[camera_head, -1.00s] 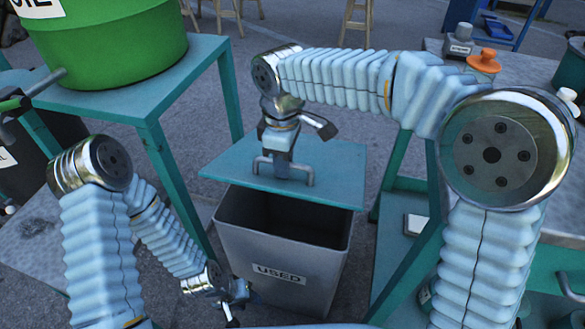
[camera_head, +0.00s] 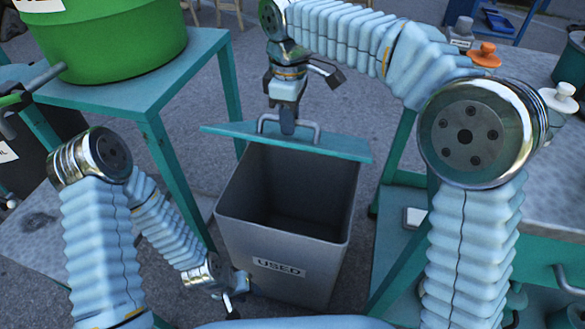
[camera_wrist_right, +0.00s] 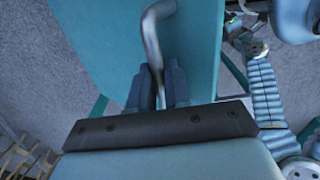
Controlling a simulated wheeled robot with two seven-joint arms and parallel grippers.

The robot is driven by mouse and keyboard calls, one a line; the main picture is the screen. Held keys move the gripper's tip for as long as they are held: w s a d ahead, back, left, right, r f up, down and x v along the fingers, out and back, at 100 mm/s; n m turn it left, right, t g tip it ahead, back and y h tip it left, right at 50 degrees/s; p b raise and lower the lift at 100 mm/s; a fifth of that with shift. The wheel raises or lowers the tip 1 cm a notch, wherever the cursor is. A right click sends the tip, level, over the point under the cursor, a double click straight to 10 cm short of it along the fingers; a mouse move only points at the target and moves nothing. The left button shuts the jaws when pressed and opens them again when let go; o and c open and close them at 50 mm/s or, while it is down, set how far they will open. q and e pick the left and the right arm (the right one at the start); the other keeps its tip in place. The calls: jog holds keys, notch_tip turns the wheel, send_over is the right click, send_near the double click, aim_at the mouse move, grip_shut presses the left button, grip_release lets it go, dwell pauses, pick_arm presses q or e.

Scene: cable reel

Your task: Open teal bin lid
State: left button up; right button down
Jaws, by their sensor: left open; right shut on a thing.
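The grey bin (camera_head: 278,250) labelled USED stands on the floor, its mouth open and its inside dark. Its teal lid (camera_head: 230,130) is raised and tilted at the bin's far edge. My right gripper (camera_head: 288,124) is shut on the metal lid handle (camera_head: 316,132). In the right wrist view, the fingers of my right gripper (camera_wrist_right: 158,85) close around the bent handle (camera_wrist_right: 152,45), with the teal lid (camera_wrist_right: 200,50) behind. My left gripper (camera_head: 236,297) is open and empty, low beside the bin's front left corner.
A teal table (camera_head: 165,93) with a green tub (camera_head: 115,40) stands at the left. A grey-topped bench (camera_head: 520,130) with an orange-capped item (camera_head: 486,55) is at the right. Grey floor lies clear behind the bin.

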jog(key=w+d+r, duration=0.3)
jog(key=w+r, duration=0.3)
jog(key=w, duration=0.2)
jog(key=shift+w, duration=0.25)
dwell(0.4)
jog(key=shift+r, duration=0.15)
